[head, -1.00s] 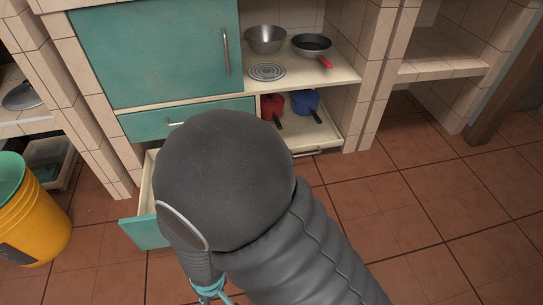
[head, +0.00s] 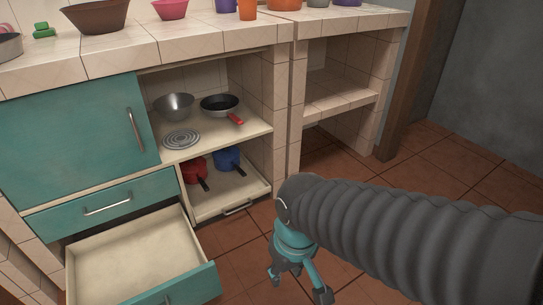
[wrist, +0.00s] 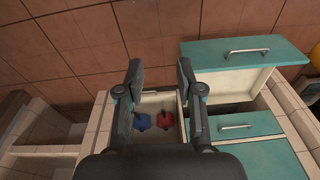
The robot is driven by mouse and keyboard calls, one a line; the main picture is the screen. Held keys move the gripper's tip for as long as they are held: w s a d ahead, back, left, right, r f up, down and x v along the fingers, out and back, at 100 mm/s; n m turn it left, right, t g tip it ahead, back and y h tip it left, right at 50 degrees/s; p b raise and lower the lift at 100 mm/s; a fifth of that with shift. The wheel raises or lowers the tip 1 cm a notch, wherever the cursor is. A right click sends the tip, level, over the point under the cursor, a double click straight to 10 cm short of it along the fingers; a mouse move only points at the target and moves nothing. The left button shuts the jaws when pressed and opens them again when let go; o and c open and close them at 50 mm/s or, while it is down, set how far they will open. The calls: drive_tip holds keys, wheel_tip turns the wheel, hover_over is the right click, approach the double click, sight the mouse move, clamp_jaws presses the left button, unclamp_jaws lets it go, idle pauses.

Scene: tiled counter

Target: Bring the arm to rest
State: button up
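My arm (head: 400,225) reaches in from the right side of the head view. My gripper (head: 298,284) hangs below its end, pointing down over the floor to the right of the open drawer. In the wrist view my gripper (wrist: 160,76) has its two fingers spread apart with nothing between them. It is open and empty, and apart from the cupboard and drawer.
An empty teal-fronted drawer (head: 133,257) stands pulled out at lower left. A shelf (head: 225,193) holds a red pot (head: 194,170) and a blue pot (head: 227,158). A pan (head: 220,105) and bowl (head: 174,106) sit above. The tiled floor (head: 352,197) at right is clear.

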drive_tip(key=d+r+m+t+p, duration=0.1)
drive_tip(key=d+r+m+t, duration=0.3)
drive_tip(key=d+r, duration=0.6)
drive_tip(key=d+m, duration=0.1)
drive_tip(key=d, duration=0.2)
drive_tip(key=shift+w+r+h, duration=0.15)
drive_tip(key=shift+h, duration=0.25)
drive_tip(key=shift+a, duration=0.1)
